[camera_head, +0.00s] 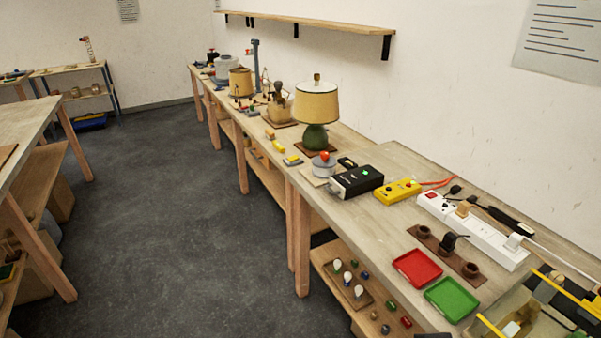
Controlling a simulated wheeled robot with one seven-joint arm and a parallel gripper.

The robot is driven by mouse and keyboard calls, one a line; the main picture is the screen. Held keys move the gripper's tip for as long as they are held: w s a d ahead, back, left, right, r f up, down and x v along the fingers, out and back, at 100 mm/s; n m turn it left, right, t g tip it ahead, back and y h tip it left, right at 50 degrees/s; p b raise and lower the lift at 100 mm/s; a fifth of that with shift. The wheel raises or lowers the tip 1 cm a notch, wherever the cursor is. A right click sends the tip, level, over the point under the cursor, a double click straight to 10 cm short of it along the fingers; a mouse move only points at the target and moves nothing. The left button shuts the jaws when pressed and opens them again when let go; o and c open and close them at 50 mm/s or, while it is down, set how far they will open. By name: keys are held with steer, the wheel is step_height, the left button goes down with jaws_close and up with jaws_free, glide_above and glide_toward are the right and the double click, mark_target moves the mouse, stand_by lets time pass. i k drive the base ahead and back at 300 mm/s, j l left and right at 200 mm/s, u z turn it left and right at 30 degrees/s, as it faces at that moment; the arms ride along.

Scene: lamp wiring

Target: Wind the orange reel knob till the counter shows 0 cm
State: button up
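A small orange-red knob (324,156) sits on top of a low grey round body (322,167), which looks like the reel. It stands near the front edge of the long bench, just left of a black box (356,181) with a green light. No counter reading can be made out from here. My gripper is not in view, and nothing is seen touching the knob.
A lamp with a green base (316,136) stands behind the reel. To the right are a yellow box (398,191), a white power strip (487,238), a red tray (417,267) and a green tray (451,299). The dark floor (175,215) left of the bench is clear.

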mark_target(324, 156)
steer(key=i+j, duration=0.2)
steer(key=i, duration=0.4)
steer(key=i+j+u, duration=0.15)
steer(key=i, duration=0.5)
steer(key=i+j, duration=0.2)
steer(key=i, duration=0.4)
steer(key=i+j+u, duration=0.1)
steer(key=i, duration=0.55)
